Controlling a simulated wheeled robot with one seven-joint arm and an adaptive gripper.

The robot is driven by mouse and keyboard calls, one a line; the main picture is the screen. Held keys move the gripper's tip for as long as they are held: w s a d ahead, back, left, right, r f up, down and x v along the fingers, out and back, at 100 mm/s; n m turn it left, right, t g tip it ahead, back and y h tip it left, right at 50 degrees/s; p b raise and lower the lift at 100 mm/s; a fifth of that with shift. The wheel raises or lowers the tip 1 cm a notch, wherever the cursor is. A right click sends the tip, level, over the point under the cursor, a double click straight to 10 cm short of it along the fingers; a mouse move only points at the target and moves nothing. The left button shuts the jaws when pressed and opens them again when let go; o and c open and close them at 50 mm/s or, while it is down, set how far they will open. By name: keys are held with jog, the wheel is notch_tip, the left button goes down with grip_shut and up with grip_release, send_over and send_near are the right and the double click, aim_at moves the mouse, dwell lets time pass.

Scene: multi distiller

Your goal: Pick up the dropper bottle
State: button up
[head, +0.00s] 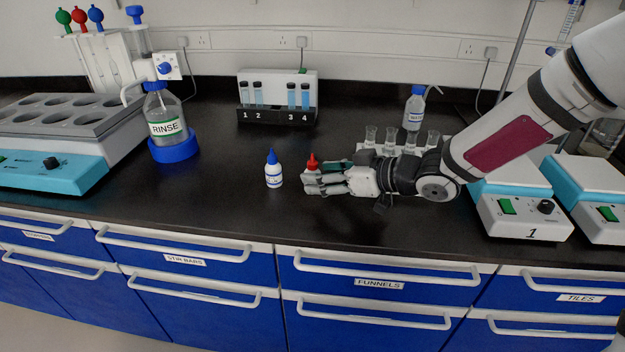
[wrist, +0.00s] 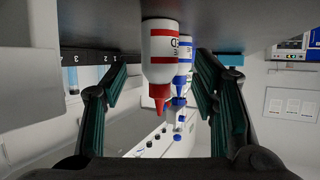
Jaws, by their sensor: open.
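A white dropper bottle with a red cap and red band (wrist: 160,45) stands on the black bench. In the wrist view, which is upside down, it lies between the two spread fingers of my gripper (wrist: 160,65), with gaps on both sides. In the head view only its red cap (head: 312,160) shows clearly above my gripper (head: 316,181), which hides its body. A second white dropper bottle with a blue cap (head: 273,170) stands just left of my gripper. It also shows behind the red-capped one in the wrist view (wrist: 181,70). My gripper is open and empty.
A holder with small glass vessels (head: 402,144) stands close behind my wrist. A numbered vial rack (head: 277,115) and a RINSE bottle (head: 166,128) stand farther back and left. A stirrer plate (head: 522,212) is at right. Bench between RINSE bottle and blue-capped bottle is clear.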

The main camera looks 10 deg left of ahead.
jog(key=x, duration=0.3)
jog(key=shift+w+a+f+b, duration=0.1)
jog(key=shift+a+f+b, duration=0.05)
jog(key=shift+b, duration=0.25)
jog(key=c, duration=1)
